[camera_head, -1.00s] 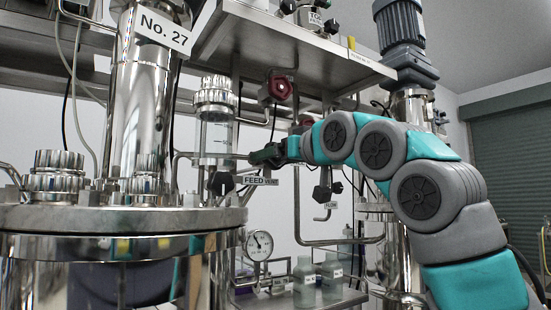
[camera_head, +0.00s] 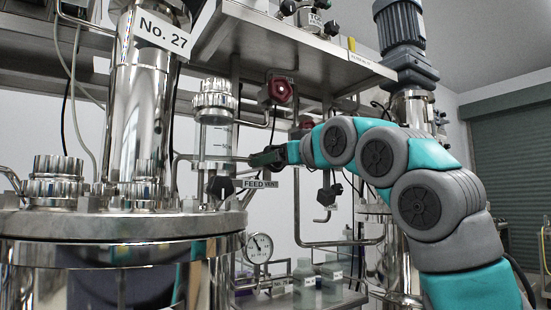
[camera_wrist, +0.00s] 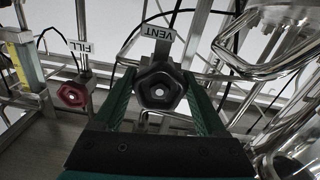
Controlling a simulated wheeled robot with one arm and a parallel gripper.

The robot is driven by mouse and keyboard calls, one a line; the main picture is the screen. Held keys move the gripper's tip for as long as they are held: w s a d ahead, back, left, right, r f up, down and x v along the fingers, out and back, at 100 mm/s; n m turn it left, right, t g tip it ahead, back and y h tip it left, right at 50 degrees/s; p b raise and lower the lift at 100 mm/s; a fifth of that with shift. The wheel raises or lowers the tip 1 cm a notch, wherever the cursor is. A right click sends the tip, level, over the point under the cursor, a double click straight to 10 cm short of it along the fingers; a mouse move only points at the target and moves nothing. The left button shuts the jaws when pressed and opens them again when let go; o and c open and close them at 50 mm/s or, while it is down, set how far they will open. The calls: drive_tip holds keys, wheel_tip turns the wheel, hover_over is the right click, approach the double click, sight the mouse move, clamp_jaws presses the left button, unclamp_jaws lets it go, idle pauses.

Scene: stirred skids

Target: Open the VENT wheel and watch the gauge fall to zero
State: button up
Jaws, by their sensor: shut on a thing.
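The black VENT wheel (camera_wrist: 160,90) sits between the two green fingers of my gripper in the wrist view, below its VENT label (camera_wrist: 158,38). My gripper (camera_head: 266,157) is shut on the wheel's rim. In the head view my gripper is beside the glass column, and the wheel is mostly hidden behind it. The round white pressure gauge (camera_head: 259,248) hangs below and left of my gripper. Its needle points up and to the left; the scale numbers are too small to read.
A red FILL wheel (camera_wrist: 72,94) stands left of the VENT wheel. A black FEED valve (camera_head: 221,186) and the vessel's metal lid (camera_head: 120,224) are at the left. Several bottles (camera_head: 304,280) stand on a lower shelf. Bent metal pipes (camera_wrist: 275,45) are close on the wrist view's right.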

drive_tip(key=n+p, duration=0.1)
drive_tip(key=n, duration=0.3)
drive_tip(key=shift+w, duration=0.1)
drive_tip(key=n, duration=0.5)
drive_tip(key=shift+d+n, duration=0.1)
drive_tip(key=shift+n, duration=0.2)
drive_tip(key=n, duration=0.4)
drive_tip(key=shift+r+n, duration=0.15)
drive_tip(key=shift+n, duration=0.15)
drive_tip(key=n, duration=0.4)
drive_tip(key=shift+n, duration=0.3)
drive_tip(key=n, duration=0.6)
drive_tip(key=shift+r, duration=0.2)
drive_tip(key=n, duration=0.7)
